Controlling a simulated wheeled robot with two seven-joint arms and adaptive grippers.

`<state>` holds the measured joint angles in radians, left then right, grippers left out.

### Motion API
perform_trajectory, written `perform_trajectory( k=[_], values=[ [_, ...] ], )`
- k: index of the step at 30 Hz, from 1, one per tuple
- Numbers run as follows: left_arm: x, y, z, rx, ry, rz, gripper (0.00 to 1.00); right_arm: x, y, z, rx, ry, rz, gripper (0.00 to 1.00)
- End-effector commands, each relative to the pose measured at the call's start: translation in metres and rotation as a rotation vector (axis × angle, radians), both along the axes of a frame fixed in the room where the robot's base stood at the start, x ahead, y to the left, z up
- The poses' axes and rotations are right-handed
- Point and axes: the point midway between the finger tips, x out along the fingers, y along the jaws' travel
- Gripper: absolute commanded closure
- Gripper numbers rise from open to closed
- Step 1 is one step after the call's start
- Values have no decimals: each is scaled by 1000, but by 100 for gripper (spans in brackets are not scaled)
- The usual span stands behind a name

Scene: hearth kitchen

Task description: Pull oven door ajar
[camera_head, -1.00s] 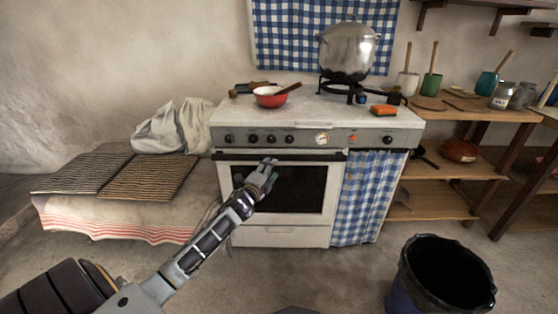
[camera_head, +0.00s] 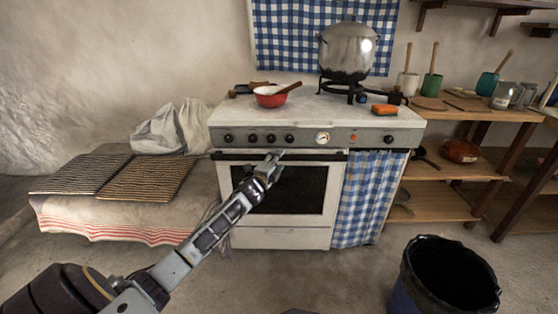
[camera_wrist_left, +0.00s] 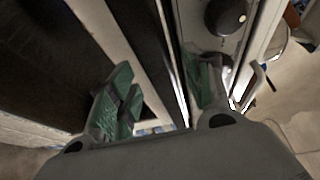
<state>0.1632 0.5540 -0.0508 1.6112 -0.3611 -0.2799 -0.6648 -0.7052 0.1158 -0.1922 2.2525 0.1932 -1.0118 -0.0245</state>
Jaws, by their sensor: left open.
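The white oven (camera_head: 275,237) stands against the wall. Its door (camera_head: 228,185) has a dark window and looks shut. A dark handle bar (camera_head: 315,156) runs along the door's top, below the knobs. My left gripper (camera_head: 276,157) is open at the middle of this bar. In the left wrist view, the green-padded fingers of my left gripper (camera_wrist_left: 163,88) are spread, with the dark handle bar (camera_wrist_left: 160,45) running between them. I cannot tell whether either finger touches it. The door window (camera_wrist_left: 55,50) is at the left there. My right gripper is not in view.
A red bowl (camera_head: 270,98), a large pot (camera_head: 347,50) and an orange sponge (camera_head: 384,109) are on the stove top. A checked curtain (camera_head: 366,200) hangs right of the door. A black-lined bin (camera_head: 405,285) stands at front right. The floor before the oven is clear.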

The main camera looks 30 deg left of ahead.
Motion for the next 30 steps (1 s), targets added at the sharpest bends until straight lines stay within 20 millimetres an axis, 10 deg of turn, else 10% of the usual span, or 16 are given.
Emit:
perform_trajectory(
  k=[26, 30],
  values=[
    [27, 5, 0, 0, -1, 0, 50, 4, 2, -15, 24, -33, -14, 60],
    [27, 5, 0, 0, -1, 0, 67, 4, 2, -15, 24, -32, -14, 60]
  ],
)
